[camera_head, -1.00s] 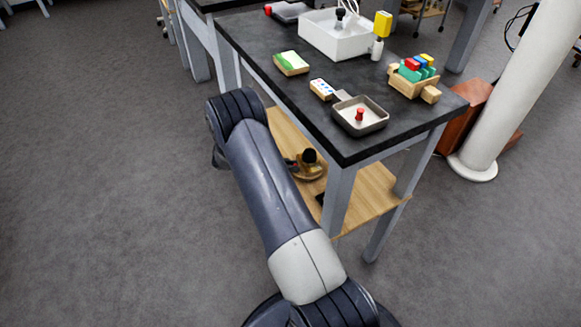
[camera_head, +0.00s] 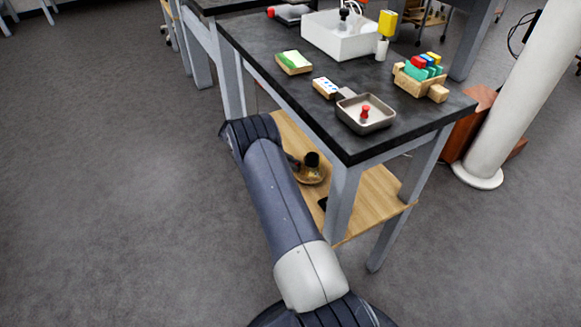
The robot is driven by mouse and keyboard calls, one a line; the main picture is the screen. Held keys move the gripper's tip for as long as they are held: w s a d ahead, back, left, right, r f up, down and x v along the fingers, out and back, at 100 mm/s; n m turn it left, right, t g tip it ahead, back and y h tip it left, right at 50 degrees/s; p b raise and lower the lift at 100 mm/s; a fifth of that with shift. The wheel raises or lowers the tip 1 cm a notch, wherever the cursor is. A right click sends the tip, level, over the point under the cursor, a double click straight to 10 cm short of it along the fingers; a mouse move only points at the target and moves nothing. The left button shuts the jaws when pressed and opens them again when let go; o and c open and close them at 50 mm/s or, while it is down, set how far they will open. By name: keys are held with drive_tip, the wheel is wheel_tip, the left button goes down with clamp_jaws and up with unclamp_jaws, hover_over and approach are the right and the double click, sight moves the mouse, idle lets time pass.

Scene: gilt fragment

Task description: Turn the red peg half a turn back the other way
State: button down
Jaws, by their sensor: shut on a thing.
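The red peg (camera_head: 365,111) stands upright in a shallow grey tray (camera_head: 349,123) with a pale inside, near the front corner of the dark table. Nothing of mine touches the peg in this view. My arm rises from the bottom of the picture to a bend left of the table's front edge, well below and left of the tray. The part beyond the bend is mostly hidden behind my own arm. I cannot make out my gripper or what it holds.
The dark tabletop (camera_head: 270,42) also bears a wooden rack (camera_head: 408,86) with coloured pieces, a white basin (camera_head: 325,40), a yellow-topped bottle (camera_head: 386,27) and a green-and-white block (camera_head: 294,62). A white column (camera_head: 510,100) stands right.

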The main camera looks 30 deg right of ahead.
drive_tip(key=shift+w+d+m+g+y+b, duration=0.1)
drive_tip(key=shift+d+m+g+y+b, duration=0.1)
drive_tip(key=shift+m+g+y+b, duration=0.15)
idle(0.3)
drive_tip(key=c, duration=1.5)
unclamp_jaws()
drive_tip(key=shift+o, duration=0.2)
drive_tip(key=shift+r, duration=0.1)
